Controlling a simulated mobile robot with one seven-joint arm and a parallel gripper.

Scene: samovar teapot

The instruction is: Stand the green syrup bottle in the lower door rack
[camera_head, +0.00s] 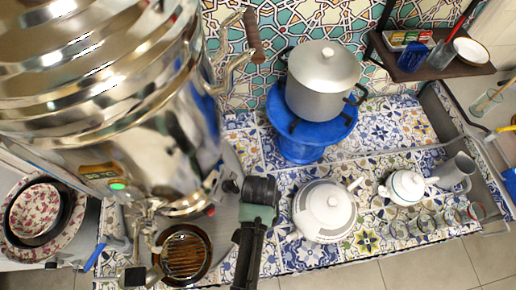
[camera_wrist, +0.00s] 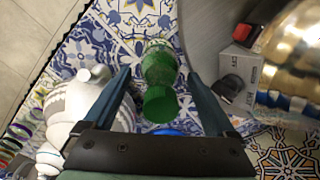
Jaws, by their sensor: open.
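The green bottle (camera_wrist: 160,66) stands between the two fingers of my gripper (camera_wrist: 158,82) in the wrist view, its cap toward the camera. The fingers are open on either side of it, with a visible gap at each side. The bottle is over a blue-and-white patterned tile surface. In the head view my gripper (camera_head: 258,195) is just right of the samovar's base, and the bottle cannot be made out there. I see no door rack in either view.
The large shiny samovar (camera_head: 130,110) stands close on the left. A white teapot (camera_head: 325,211) is close on the right, with a smaller teapot (camera_head: 405,187) beyond. A pot (camera_head: 323,85) sits on a blue stand (camera_head: 303,148) behind. A brown bowl (camera_head: 203,270) is in front of the samovar.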

